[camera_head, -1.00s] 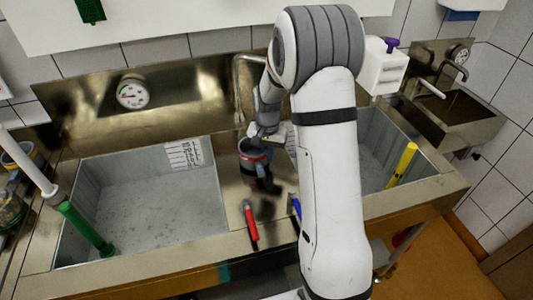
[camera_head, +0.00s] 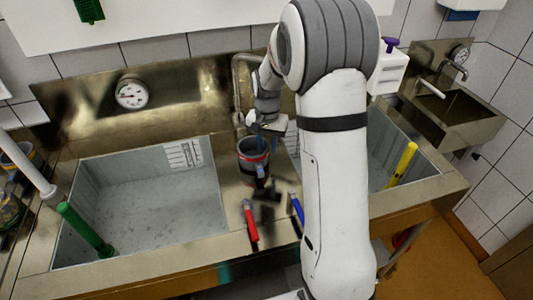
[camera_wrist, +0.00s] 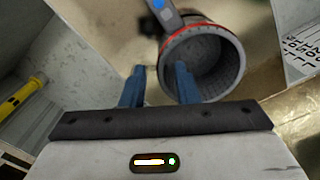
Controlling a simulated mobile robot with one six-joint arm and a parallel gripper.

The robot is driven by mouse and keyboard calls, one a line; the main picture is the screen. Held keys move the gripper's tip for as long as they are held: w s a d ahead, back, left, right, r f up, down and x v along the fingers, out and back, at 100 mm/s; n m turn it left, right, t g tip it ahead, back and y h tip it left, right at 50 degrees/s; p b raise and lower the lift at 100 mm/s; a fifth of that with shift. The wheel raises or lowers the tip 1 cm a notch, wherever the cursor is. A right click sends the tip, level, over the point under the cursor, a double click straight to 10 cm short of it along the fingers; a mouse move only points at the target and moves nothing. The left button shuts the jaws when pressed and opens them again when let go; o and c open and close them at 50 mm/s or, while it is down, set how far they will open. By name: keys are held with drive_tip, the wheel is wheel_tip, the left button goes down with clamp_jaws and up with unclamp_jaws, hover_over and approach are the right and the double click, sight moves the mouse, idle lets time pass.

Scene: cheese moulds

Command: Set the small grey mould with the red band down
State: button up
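The small grey mould with the red band (camera_head: 253,161) appears to stand upright on the steel strip between the two basins. Its open mouth, red band and handle show in the wrist view (camera_wrist: 205,62). My gripper (camera_head: 270,127) is above and beside its rim in the head view. In the wrist view my gripper's two blue fingers (camera_wrist: 160,75) are spread apart, with clear space between them. One finger overlaps the mould's opening and the other lies outside its wall. Whether either finger touches the mould cannot be told.
A red-handled tool (camera_head: 250,222) and a blue-handled tool (camera_head: 297,207) lie on the strip in front of the mould. The left basin (camera_head: 150,205) has a green tube (camera_head: 85,228) in it. A yellow tube (camera_head: 403,163) stands in the right basin.

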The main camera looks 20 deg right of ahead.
wheel_tip(320, 180, up, 7)
drive_tip(key=shift+r+b, duration=0.15)
drive_tip(key=shift+b, duration=0.15)
drive_tip(key=s+a+r+n+t, duration=0.1)
drive_tip(key=s+r+n, duration=0.1)
drive_tip(key=s, duration=1.1)
drive_tip(key=s+a+r+n+t, duration=0.2)
drive_tip(key=s+r+n, duration=0.1)
drive_tip(key=s, duration=1)
drive_tip(key=shift+a+n, duration=0.2)
drive_tip(key=shift+n, duration=0.3)
